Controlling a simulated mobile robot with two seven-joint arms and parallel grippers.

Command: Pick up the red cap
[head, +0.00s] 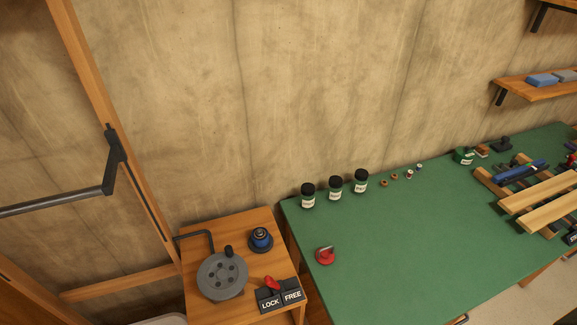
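A small red cap (325,256) lies on the green tabletop (400,240), near its left edge. A pale grey strip shows across its top. Nothing touches it and nothing covers it. Neither of my grippers is in the head view.
Dark-lidded jars (335,188) stand along the table's back edge. Timber slats (540,190) and tools crowd its right end. A lower wooden stand (205,298) at left bears a grey reel (222,277), a blue-topped item (261,239) and a red lever (271,282). The table's middle is clear.

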